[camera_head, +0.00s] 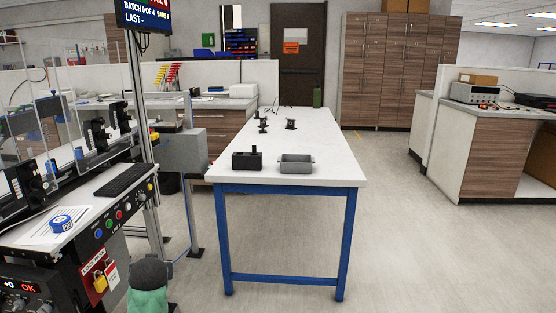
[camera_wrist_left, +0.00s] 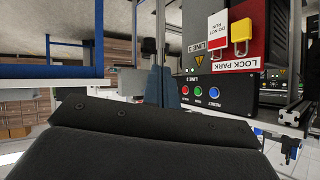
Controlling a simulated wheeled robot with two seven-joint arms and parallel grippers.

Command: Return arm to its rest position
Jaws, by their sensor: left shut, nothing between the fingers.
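My left gripper (camera_wrist_left: 155,122) shows as a dark, broad shape across the bottom of the left wrist view. It is shut, with nothing held visible. Near it in that view is a control panel (camera_wrist_left: 215,92) with several coloured buttons, beside a red sign with a yellow padlock (camera_wrist_left: 241,38). This view is turned over, with its lettering upside down. My right gripper is out of sight.
A white worktable (camera_head: 334,172) with blue legs carries a black holder (camera_head: 247,161) and a grey tray (camera_head: 296,164). A machine with a button panel (camera_head: 128,213) and a keyboard (camera_head: 123,180) stands at left. Floor right of the table is clear.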

